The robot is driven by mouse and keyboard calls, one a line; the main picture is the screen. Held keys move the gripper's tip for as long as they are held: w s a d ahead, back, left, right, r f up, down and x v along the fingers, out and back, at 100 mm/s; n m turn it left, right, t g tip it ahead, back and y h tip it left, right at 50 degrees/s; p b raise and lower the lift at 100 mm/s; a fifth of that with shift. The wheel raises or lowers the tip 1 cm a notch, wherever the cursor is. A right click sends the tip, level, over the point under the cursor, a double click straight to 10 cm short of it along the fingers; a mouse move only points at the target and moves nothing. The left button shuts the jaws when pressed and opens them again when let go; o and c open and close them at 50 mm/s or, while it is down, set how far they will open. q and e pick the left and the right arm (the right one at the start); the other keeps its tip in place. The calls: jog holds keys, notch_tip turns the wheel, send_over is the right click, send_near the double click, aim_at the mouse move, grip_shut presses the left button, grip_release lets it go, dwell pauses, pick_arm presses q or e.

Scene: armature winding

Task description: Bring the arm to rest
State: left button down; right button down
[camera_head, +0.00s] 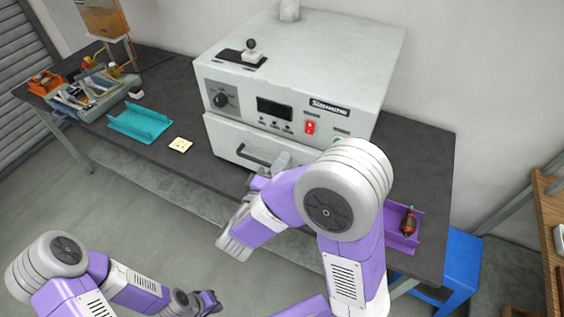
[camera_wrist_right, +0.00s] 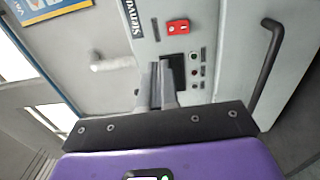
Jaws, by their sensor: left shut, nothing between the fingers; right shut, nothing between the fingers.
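My right arm stands bent in the middle of the head view. Its gripper, partly hidden by my own arm, has its grey fingers (camera_head: 284,159) in front of the oven (camera_head: 300,75), close to the drawer handle (camera_head: 240,152). In the right wrist view the fingers (camera_wrist_right: 164,72) are together and empty, pointing towards the oven's front panel. I cannot tell a touch there. My left gripper (camera_head: 212,302) is low at the bottom of the head view, in front of the table and over the floor, shut and empty.
A purple tray (camera_head: 399,241) with a dark red and brown part (camera_head: 408,222) lies at the table's right. An empty teal tray (camera_head: 140,122) and a cream square (camera_head: 180,145) lie left of the oven. A blue stool (camera_head: 462,262) stands right.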

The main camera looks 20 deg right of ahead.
jog(key=w+a+f+m+y+b, duration=0.1)
jog(key=w+f+y, duration=0.2)
jog(key=f, duration=0.4)
jog(key=w+f+y+b, duration=0.1)
jog(key=w+f+y, duration=0.15)
jog(key=f, duration=0.45)
jog(key=s+a+f+m+g+y, duration=0.2)
jog(key=f+y, duration=0.1)
jog(key=f, duration=0.5)
jog(key=s+a+f+m+g+y, duration=0.1)
jog(key=f+y, duration=0.3)
jog(key=f, duration=0.4)
jog(key=s+a+f+m+g+y+b, duration=0.1)
jog(key=s+a+f+m+g+y, duration=0.1)
jog(key=s+f, duration=0.5)
jog(key=s+a+f+m+g+y+b, duration=0.1)
jog(key=s+a+f+m+g+y, duration=0.2)
jog(key=s+f+g, duration=0.3)
jog(key=s+f+m, duration=0.1)
jog(key=s, duration=0.3)
jog(key=shift+s+a+m+g+y+b, duration=0.15)
jog(key=shift+m+g+y+b, duration=0.15)
jog(key=shift+m+g+y, duration=0.1)
jog(key=c, duration=1.8)
grip_release()
